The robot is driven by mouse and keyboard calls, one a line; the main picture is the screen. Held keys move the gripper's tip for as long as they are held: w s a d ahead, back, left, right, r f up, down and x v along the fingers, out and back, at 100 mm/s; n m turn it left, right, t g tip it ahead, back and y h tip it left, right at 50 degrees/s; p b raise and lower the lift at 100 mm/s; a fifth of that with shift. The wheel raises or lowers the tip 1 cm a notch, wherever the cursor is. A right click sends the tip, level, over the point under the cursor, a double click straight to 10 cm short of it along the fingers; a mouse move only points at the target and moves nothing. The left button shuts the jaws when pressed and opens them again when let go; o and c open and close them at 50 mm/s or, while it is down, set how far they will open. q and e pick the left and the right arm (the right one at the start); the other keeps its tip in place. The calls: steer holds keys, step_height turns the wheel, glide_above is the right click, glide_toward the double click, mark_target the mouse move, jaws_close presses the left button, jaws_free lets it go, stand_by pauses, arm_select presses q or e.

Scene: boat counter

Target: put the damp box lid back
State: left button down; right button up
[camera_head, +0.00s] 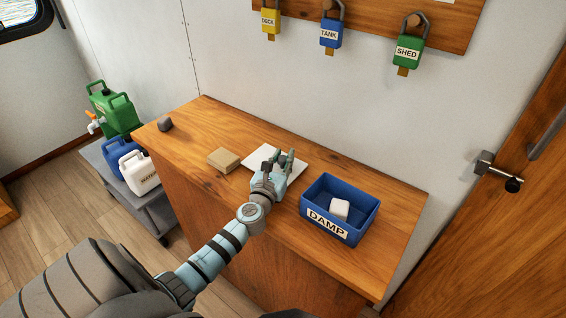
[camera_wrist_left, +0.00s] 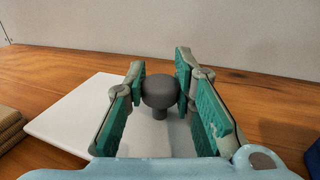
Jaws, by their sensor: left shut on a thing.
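The damp box (camera_head: 357,222) is a blue, open-topped box labelled DAMP on the right part of the wooden counter, with a small white block (camera_head: 340,208) inside. The lid (camera_head: 258,154) is a flat white square left of the box; it also shows in the left wrist view (camera_wrist_left: 72,118). It lies on or very close to the counter. My left gripper (camera_head: 281,158) is shut on the lid's dark round knob (camera_wrist_left: 160,91), with a finger on each side. The gripper hides part of the lid in the head view. My right gripper is not in view.
Jerrycans (camera_head: 115,108) stand on a low grey bench at left. Tagged padlocks (camera_head: 331,33) hang on the wall above. A wooden door (camera_head: 500,220) is at right.

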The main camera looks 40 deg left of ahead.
arm_select(q)
steer(key=shift+w+f, duration=0.1)
steer(key=shift+f, duration=0.1)
steer(key=c, duration=1.3)
jaws_free()
steer(key=shift+r, duration=0.1)
steer(key=shift+c, duration=0.2)
